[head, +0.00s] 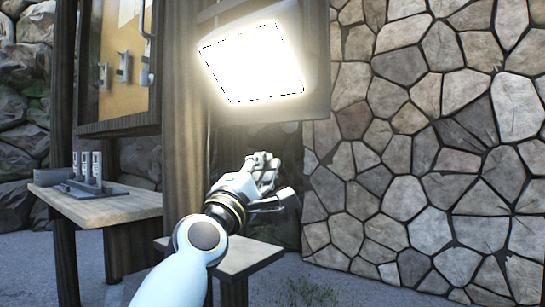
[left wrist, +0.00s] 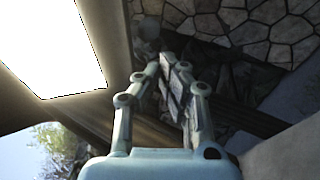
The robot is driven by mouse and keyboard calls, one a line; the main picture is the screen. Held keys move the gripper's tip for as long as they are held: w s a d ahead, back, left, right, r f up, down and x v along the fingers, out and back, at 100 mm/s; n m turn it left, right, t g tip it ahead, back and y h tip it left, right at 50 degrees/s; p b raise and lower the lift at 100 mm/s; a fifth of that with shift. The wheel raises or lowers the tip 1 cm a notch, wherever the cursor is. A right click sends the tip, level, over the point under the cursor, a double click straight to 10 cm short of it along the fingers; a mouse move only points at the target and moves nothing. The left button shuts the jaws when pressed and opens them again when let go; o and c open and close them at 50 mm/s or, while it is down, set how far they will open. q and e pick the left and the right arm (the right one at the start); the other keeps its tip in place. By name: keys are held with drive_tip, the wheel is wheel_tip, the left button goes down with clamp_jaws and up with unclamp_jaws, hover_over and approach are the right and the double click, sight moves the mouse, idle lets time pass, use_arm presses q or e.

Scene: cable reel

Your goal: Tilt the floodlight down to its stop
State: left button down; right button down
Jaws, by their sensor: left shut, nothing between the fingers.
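The floodlight (head: 255,65) is a lit, glowing white panel in a pale frame, mounted by a wooden post in the upper middle of the head view. Its face is turned toward me. It also shows, very bright, at the upper left of the left wrist view (left wrist: 50,45). My left gripper (head: 268,163) is just below the floodlight's lower edge, apart from it. Its fingers, seen in the left wrist view (left wrist: 170,72), are shut with nothing held. The floodlight's pivot and stop are not visible. My right gripper is not in view.
A wooden post (head: 187,130) stands left of the floodlight. A wooden table (head: 95,207) with grey devices (head: 85,172) is at the left, and a lower shelf (head: 240,257) lies below my arm. A stone wall (head: 425,140) fills the right.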

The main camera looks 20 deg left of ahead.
use_arm(q)
drive_tip(key=s+f+m+g+h, duration=0.1)
drive_tip(key=s+f+m+g, duration=0.7)
drive_tip(key=f, duration=0.6)
drive_tip(key=s+f+m+g, duration=0.45)
drive_tip(key=s+f, duration=0.65)
drive_tip(key=f, duration=0.4)
drive_tip(key=s+a+f+m+g+y, duration=0.2)
drive_tip(key=s+a+f+g, duration=0.1)
drive_tip(key=s, duration=0.5)
drive_tip(key=s+a+f+m+g+y, duration=0.1)
drive_tip(key=s+a+f+m+g, duration=0.15)
drive_tip(key=s, duration=0.45)
drive_tip(key=s+a+f+m+g+y, duration=0.2)
drive_tip(key=s+a+f+g, duration=0.1)
drive_tip(key=s, duration=0.5)
wheel_tip(320, 180, down, 19)
drive_tip(key=s+a+p, duration=0.2)
drive_tip(key=p, duration=0.3)
drive_tip(key=s+f+g+p, duration=0.1)
drive_tip(key=s+f+p, duration=0.1)
drive_tip(key=s+f, duration=0.3)
drive_tip(key=s+a+f+n+p, duration=0.1)
drive_tip(key=s+f, duration=0.5)
drive_tip(key=s, duration=0.7)
drive_tip(key=shift+s+g+p, duration=0.2)
drive_tip(key=shift+g+p, duration=0.2)
drive_tip(key=shift+p, duration=0.45)
